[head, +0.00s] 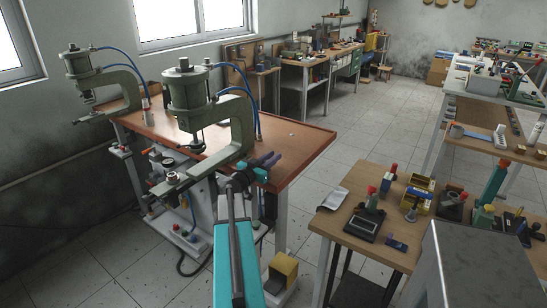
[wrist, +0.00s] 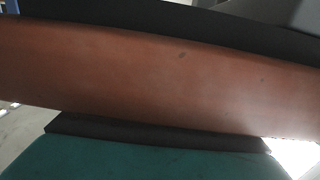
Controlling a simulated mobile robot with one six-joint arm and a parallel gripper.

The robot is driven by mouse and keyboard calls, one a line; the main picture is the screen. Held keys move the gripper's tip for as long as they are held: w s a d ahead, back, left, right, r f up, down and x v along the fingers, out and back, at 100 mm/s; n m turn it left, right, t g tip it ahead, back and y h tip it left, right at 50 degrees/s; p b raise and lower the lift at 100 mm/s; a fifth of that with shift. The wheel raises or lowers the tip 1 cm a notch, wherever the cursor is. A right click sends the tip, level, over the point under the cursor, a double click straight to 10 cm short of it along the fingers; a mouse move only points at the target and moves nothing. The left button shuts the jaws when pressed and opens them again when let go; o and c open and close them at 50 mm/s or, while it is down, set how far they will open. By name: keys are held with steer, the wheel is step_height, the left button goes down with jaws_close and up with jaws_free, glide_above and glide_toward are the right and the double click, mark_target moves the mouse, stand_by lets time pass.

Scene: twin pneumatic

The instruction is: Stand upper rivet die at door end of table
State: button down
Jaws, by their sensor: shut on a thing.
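My gripper (head: 270,160) is over the front right part of the red-brown table (head: 305,148), just right of the nearer press. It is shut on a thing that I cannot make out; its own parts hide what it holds. The wrist view shows a red-brown surface (wrist: 150,80) between dark edges, with my teal part below. I cannot pick out the upper rivet die in either view.
Two pneumatic presses, the nearer one (head: 190,88) and the farther one (head: 86,68), stand along the table's left side. The table's right end is mostly bare. A cluttered wooden bench (head: 345,227) stands to the right across an open floor strip.

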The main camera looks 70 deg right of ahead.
steer(key=shift+f, duration=0.1)
steer(key=c, duration=1.6)
jaws_free()
steer(key=shift+r+p, duration=0.25)
steer(key=shift+p, duration=0.05)
steer(key=shift+a+f, duration=0.1)
steer(key=shift+a, duration=0.15)
steer(key=b+v, duration=0.3)
steer(key=v, duration=0.8)
steer(key=shift+w+a, duration=0.15)
steer(key=shift+a, duration=0.1)
